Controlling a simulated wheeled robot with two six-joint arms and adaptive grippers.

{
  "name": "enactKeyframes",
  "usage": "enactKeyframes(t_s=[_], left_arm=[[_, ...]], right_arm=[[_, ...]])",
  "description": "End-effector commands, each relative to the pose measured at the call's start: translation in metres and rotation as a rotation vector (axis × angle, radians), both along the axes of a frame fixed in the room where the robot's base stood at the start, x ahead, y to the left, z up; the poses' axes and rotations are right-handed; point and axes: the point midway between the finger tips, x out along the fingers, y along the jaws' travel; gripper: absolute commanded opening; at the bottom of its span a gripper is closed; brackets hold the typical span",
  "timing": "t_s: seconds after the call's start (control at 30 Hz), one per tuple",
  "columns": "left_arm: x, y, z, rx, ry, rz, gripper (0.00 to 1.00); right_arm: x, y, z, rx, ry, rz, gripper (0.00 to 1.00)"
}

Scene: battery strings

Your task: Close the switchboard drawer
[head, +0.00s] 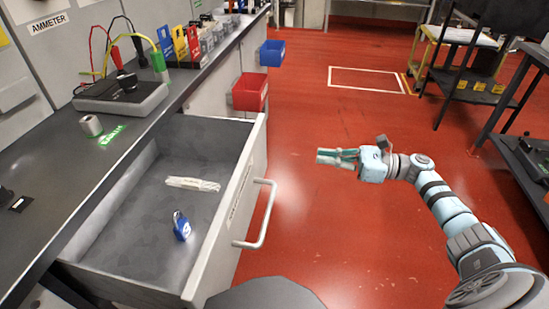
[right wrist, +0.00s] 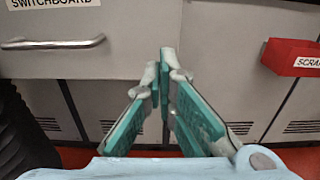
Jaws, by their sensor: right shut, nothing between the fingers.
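The switchboard drawer (head: 218,215) stands open below the bench in the head view. Its bar handle (head: 262,215) is on the front face. Inside lie a blue padlock (head: 181,227) and a bundle of pale strips (head: 193,184). In the right wrist view the drawer front (right wrist: 60,17) shows its label at the top left, with the handle (right wrist: 52,44) below it. My right gripper (head: 325,157) is shut and empty, held over the floor to the right of the drawer, apart from the handle. It also shows in the right wrist view (right wrist: 164,62). My left gripper is not in view.
A red bin (head: 250,93) and a blue bin (head: 272,53) hang on the bench front beyond the drawer. A meter box (head: 121,95) with leads sits on the bench top. A yellow cart (head: 468,40) stands at the back right. The red floor between is clear.

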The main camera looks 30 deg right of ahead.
Motion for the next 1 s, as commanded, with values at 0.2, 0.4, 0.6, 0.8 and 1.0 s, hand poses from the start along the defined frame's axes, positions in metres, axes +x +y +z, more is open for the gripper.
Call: enactKeyframes(t_s=[0.2, 0.4, 0.6, 0.8, 1.0], left_arm=[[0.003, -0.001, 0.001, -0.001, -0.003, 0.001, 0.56], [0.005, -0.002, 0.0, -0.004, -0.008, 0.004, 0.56], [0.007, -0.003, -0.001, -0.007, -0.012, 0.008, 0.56], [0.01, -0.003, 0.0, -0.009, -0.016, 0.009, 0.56], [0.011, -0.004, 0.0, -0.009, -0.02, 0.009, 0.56]], right_arm=[[0.027, 0.035, 0.002, 0.007, -0.002, -0.002, 0.0], [0.053, 0.069, 0.002, 0.009, -0.001, -0.004, 0.0], [0.071, 0.093, 0.001, 0.009, 0.003, -0.006, 0.0], [0.076, 0.099, 0.001, 0.008, 0.004, -0.007, 0.0], [0.076, 0.099, 0.001, 0.008, 0.004, -0.007, 0.0]])
